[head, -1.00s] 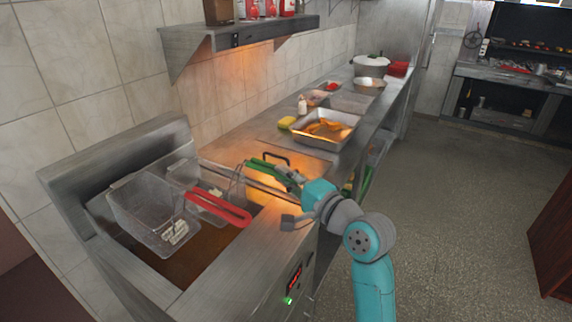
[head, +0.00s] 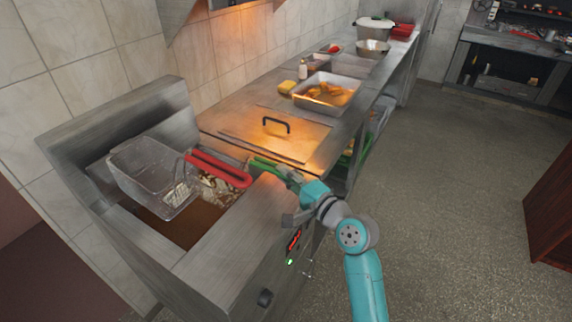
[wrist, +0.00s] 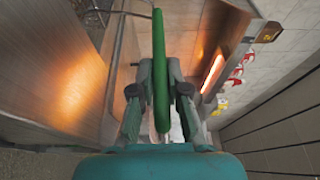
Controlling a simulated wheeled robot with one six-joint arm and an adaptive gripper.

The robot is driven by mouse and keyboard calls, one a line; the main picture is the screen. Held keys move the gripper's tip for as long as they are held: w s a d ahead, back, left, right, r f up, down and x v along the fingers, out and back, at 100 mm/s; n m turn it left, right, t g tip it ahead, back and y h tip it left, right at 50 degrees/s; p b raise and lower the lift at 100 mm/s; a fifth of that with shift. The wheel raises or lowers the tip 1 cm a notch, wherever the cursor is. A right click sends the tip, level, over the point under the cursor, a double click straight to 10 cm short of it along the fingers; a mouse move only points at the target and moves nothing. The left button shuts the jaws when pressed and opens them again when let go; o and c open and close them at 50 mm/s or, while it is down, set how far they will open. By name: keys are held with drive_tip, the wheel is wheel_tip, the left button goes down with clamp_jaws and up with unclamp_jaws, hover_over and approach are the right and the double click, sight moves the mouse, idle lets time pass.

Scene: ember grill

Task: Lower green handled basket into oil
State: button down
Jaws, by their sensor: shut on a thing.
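My gripper (head: 284,174) is shut on the green handle (head: 262,163) at the right side of the fryer. In the wrist view the green handle (wrist: 160,80) runs lengthwise between both fingers. The green-handled basket (head: 222,188) sits low in the right part of the fryer well, with pale pieces in it, partly hidden behind the red handle. Brown oil (head: 190,232) fills the well. How deep the basket sits in the oil is hard to tell.
A metal cover (head: 245,130) with a black handle lies behind. A tray (head: 326,108) of orange food stands farther back.

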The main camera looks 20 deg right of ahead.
drive_tip(key=shift+f, duration=3.4)
drive_tip(key=c, duration=1.1)
unclamp_jaws()
drive_tip(key=shift+f, duration=0.1)
